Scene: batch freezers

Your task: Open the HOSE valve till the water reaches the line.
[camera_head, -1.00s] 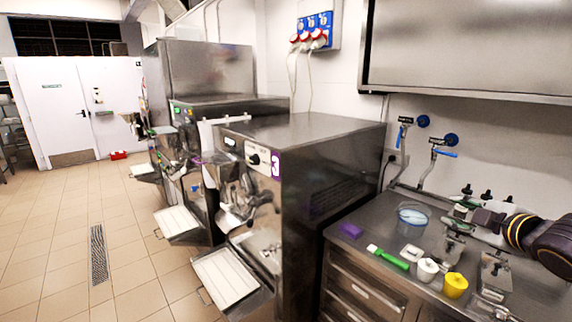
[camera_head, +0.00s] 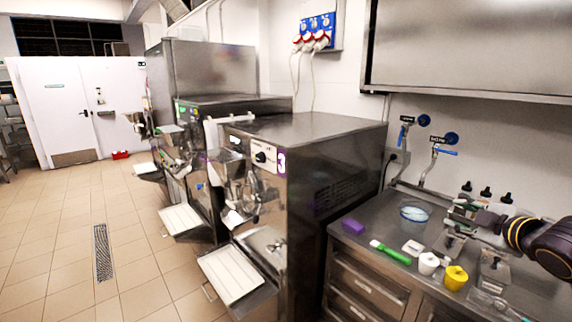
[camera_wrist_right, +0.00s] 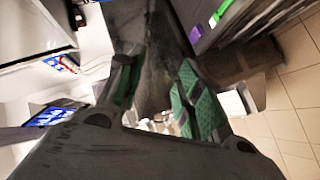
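Two wall taps with blue handles stand above the steel counter: a left tap (camera_head: 404,132) and a right tap (camera_head: 444,151). Each has a small dark label too small to read, so I cannot tell which is HOSE. A clear round bowl with a blue rim (camera_head: 413,213) sits on the counter below them; its water level and line cannot be made out. My right gripper (camera_head: 460,208) comes in from the right, above the counter, right of the bowl and below the taps. In the right wrist view its green-padded fingers (camera_wrist_right: 155,98) are apart, with nothing visibly held. My left gripper is out of view.
On the counter are a purple sponge (camera_head: 352,226), a green-handled brush (camera_head: 390,252), a white cup (camera_head: 428,263), a yellow cup (camera_head: 455,277) and several dark-capped bottles (camera_head: 505,205) behind my gripper. A steel machine (camera_head: 330,165) stands left; a steel cabinet (camera_head: 470,45) hangs above.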

